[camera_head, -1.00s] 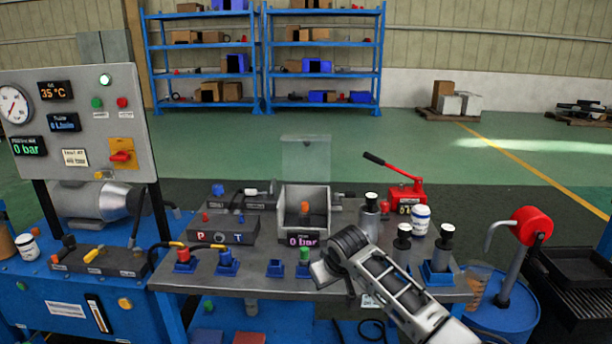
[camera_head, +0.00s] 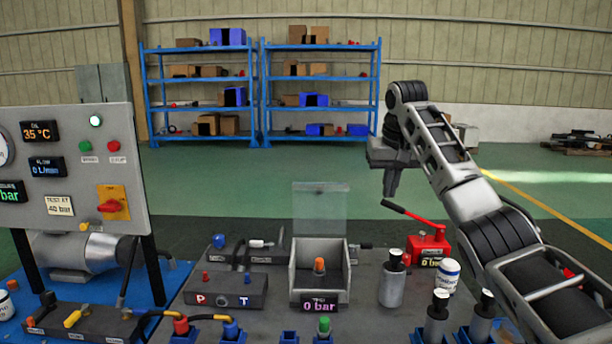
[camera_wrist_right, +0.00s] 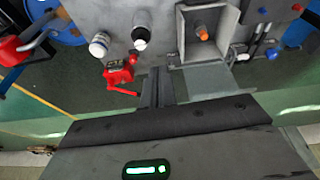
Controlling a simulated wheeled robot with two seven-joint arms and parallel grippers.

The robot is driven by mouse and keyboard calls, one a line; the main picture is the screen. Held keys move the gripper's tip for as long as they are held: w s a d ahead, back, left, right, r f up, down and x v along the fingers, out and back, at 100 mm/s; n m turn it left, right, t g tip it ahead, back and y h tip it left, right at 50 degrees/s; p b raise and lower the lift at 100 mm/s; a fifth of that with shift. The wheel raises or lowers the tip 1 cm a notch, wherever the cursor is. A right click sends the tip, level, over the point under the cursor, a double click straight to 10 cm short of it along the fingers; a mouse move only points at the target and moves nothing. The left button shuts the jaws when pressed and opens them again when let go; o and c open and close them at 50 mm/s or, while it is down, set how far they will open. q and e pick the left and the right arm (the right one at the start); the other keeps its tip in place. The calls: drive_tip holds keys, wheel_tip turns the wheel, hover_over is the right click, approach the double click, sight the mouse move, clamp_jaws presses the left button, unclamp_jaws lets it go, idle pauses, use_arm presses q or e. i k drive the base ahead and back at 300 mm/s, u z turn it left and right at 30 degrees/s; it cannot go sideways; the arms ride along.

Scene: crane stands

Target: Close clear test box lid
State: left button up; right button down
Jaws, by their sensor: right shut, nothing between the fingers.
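The test box (camera_head: 295,272) is an open grey box with a "0 bar" display on its front and an orange-topped fitting inside. Its clear lid (camera_head: 320,205) stands upright at the back edge, so the box is open. My right gripper (camera_head: 391,186) is raised, pointing down, behind and to the right of the lid in the picture, apart from it. In the right wrist view the shut, empty fingers (camera_wrist_right: 157,86) appear beside the lid (camera_wrist_right: 206,82) and the box (camera_wrist_right: 178,40). My left gripper is not in view.
The P/T block (camera_head: 226,290) is at left. Blue shelves (camera_head: 262,95) stand far back. Air above the bench's middle is free.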

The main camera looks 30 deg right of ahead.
sight(320, 189)
drive_tip(key=i, duration=1.05)
